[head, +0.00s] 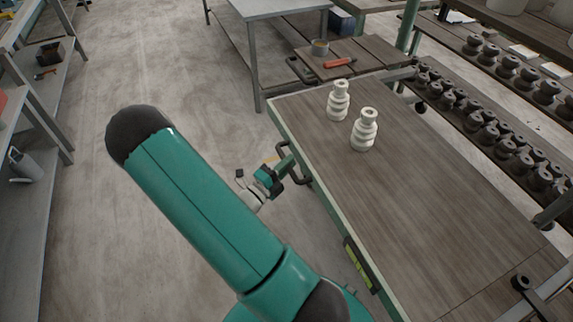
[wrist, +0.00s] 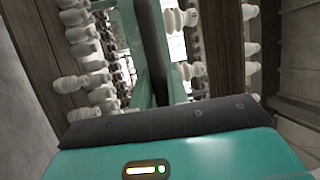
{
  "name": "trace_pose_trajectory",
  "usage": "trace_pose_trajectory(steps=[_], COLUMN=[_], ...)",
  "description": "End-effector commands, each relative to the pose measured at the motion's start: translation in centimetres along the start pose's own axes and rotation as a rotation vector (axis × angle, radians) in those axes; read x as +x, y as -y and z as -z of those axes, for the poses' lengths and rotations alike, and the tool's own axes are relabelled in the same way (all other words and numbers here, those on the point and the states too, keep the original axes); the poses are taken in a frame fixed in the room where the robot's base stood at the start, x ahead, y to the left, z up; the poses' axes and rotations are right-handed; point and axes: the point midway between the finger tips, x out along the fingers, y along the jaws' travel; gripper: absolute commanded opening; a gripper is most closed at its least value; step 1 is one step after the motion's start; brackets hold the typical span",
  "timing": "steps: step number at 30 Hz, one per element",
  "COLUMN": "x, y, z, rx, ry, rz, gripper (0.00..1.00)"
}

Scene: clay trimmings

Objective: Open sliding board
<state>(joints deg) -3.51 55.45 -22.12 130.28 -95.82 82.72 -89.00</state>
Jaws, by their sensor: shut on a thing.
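The sliding board (head: 430,190) is a wide brown wooden panel with a pale green edge, at the right of the head view. A dark bar handle (head: 305,178) sticks out from its left edge. My gripper (head: 288,165) is at this handle, small and partly dark against the floor, and is shut on it. The fingertips are too small to see clearly. In the wrist view, the teal gripper body (wrist: 180,155) fills the bottom, and a dark upright bar (wrist: 152,50) stands ahead of it; I cannot tell whether that bar is the handle.
Two pale ribbed pots (head: 363,130) stand on the board's far part. Racks of dark pots (head: 490,125) stand behind it at right. A grey table (head: 275,8) and a low wooden surface with a red-handled tool (head: 340,63) are beyond. The concrete floor at left (head: 130,75) is clear.

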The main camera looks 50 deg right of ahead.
Motion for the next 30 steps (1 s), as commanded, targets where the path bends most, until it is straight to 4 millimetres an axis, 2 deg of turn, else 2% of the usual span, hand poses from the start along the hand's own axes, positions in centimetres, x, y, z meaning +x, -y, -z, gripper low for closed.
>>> trace_pose_trajectory(steps=[6,7,9,10,20,25,30], x=[0.1,0.1,0.1,0.1,-0.4,-2.5,-6.2], y=[0.0,0.0,0.0,0.0,0.0,0.1,0.0], z=[0.1,0.1,0.1,0.1,-0.1,-0.1,-0.1], rx=[-0.001,-0.001,-0.001,-0.001,0.0,0.0,0.0], ry=[-0.002,-0.002,-0.002,-0.002,0.001,0.003,0.005], rz=[0.0,0.0,0.0,0.0,0.0,0.001,0.0], gripper=[0.0,0.22,0.36,0.38,0.38,0.38,0.38])
